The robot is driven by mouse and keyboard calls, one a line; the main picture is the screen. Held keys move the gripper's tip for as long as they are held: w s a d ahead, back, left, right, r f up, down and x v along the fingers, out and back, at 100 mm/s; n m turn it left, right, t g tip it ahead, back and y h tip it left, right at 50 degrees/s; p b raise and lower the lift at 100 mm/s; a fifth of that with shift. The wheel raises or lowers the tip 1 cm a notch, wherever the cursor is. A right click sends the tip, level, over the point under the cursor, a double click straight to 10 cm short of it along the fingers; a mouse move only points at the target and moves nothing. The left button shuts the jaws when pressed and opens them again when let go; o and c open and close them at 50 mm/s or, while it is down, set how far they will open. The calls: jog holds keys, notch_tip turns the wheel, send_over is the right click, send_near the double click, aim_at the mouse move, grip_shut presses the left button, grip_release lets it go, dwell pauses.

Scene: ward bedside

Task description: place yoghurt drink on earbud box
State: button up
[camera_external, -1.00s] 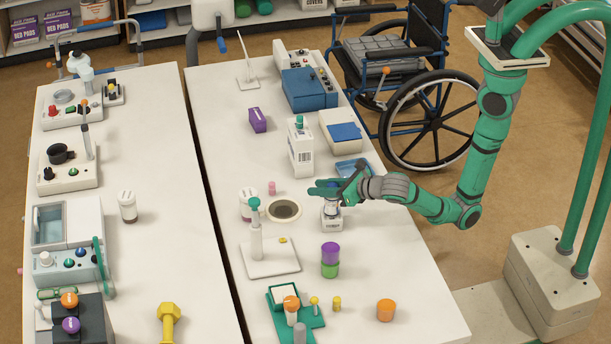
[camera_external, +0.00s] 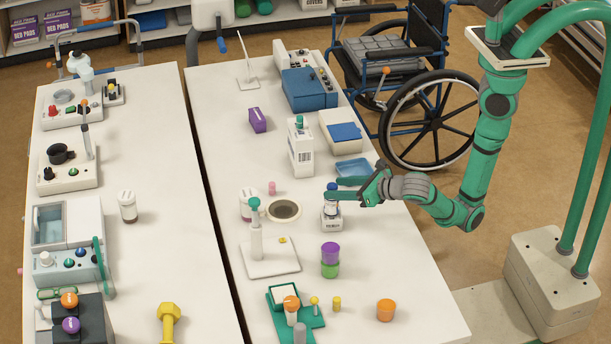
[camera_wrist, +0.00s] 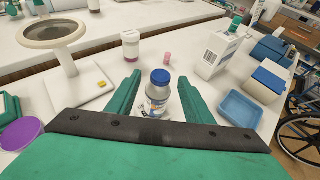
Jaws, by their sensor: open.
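The yoghurt drink, a small bottle with a blue cap, stands upright on the white earbud box (camera_external: 331,223) near the middle of the right table; the bottle (camera_wrist: 158,92) also shows in the wrist view. The box is mostly hidden below the bottle in the wrist view. My gripper (camera_external: 337,190) is open at the height of the bottle's upper part, coming from the right. In the wrist view its green fingers (camera_wrist: 159,84) lie to either side of the bottle, with a gap showing at each side.
A round grey-topped stand (camera_external: 283,210) and a white pill bottle (camera_external: 247,205) are left of the box. A tall white carton (camera_external: 300,150) and blue tray (camera_external: 354,168) stand behind. Purple and green stacked cups (camera_external: 330,260) are in front. Free table lies right of the box.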

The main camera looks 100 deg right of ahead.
jog(key=shift+v, duration=2.7)
